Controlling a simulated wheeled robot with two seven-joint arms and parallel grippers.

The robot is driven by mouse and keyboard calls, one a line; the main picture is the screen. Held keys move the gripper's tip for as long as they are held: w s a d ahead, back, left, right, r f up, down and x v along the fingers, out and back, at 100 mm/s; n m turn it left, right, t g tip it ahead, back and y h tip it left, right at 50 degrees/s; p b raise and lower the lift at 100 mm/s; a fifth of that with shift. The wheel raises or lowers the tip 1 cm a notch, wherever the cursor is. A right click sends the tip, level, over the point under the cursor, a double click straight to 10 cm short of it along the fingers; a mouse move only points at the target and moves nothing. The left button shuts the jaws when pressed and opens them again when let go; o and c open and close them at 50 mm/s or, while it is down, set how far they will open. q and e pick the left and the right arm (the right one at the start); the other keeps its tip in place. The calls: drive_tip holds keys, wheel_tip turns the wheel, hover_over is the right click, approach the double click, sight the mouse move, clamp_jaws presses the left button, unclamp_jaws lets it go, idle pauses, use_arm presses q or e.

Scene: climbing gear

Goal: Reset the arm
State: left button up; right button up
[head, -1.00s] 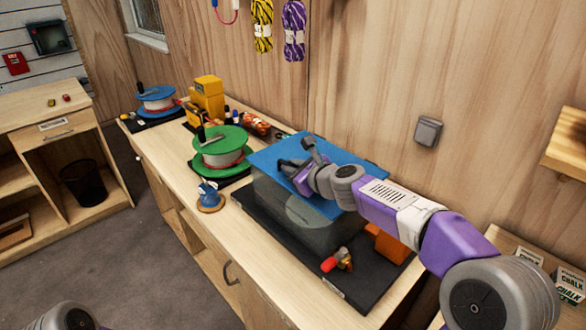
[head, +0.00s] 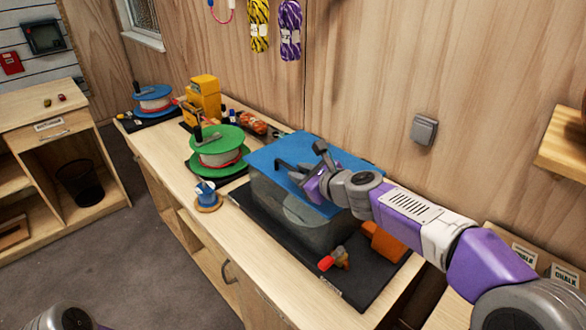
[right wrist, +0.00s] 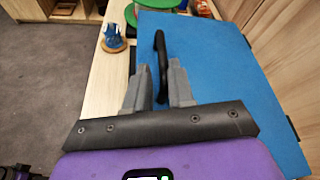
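My right gripper (head: 308,166) is above the blue lid (head: 268,151) of a dark see-through bin (head: 275,205). In the right wrist view, its two grey fingers (right wrist: 158,82) stand apart, with a black handle (right wrist: 160,55) showing in the gap and beyond them. The handle stands on the blue lid, which fills much of that view. I see gaps beside the handle, so the fingers look open. The lid lies flat on the bin. My right arm reaches in from the lower right.
A green reel (head: 218,140), a small blue spool (head: 206,195) and a yellow case (head: 204,95) stand on the workbench left of the bin. A red-tipped item (head: 327,262) and an orange block (head: 384,240) are in front. A wooden wall (head: 400,70) rises behind.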

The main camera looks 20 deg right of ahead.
drive_tip(key=shift+v, duration=1.1)
drive_tip(key=shift+w+d, duration=0.1)
